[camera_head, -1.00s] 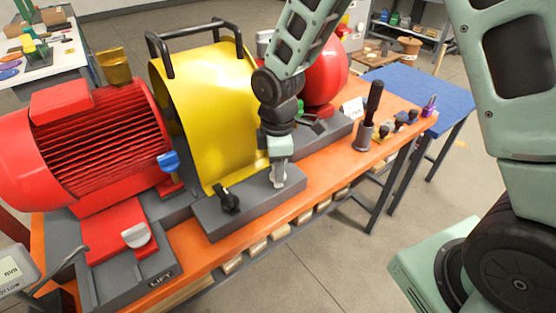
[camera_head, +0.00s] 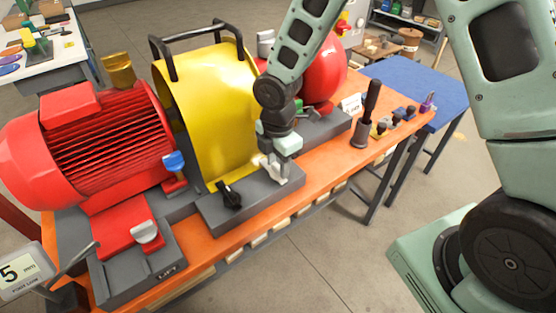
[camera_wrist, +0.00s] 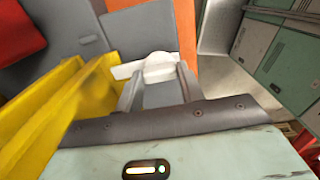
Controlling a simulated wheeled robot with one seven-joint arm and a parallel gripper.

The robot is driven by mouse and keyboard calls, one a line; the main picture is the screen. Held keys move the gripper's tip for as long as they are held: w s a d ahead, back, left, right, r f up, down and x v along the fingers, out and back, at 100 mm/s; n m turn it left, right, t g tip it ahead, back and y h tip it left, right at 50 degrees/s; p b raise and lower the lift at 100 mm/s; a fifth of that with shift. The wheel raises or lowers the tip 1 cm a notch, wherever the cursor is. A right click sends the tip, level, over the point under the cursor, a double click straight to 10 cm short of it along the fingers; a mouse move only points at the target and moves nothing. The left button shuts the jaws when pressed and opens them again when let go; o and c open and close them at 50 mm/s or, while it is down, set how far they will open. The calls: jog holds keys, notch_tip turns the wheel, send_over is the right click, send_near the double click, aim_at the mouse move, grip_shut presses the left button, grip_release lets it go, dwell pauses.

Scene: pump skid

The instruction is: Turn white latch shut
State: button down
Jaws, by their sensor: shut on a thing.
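The white latch (camera_head: 269,167) is on the grey base block (camera_head: 252,203) at the foot of the yellow guard (camera_head: 205,110). My gripper (camera_head: 279,171) reaches down over it from above, its fingers on either side of the latch. In the wrist view, the white latch (camera_wrist: 160,67) shows as a rounded knob with a flat arm pointing left. My gripper (camera_wrist: 158,84) is shut on the knob there. The fingers hide part of the latch.
A black latch (camera_head: 231,196) is on the same block, to the left. The red motor (camera_head: 85,145) stands at left. A dark upright tool (camera_head: 367,115) and several small knobs stand at right on the orange bench (camera_head: 330,155). The yellow guard is close beside my gripper.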

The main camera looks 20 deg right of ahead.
aim_at(278, 166)
dwell(0.3)
jog(key=c, duration=0.9)
grip_release()
jog(key=shift+r, duration=0.1)
notch_tip(278, 166, up, 17)
jog(key=shift+r, duration=0.15)
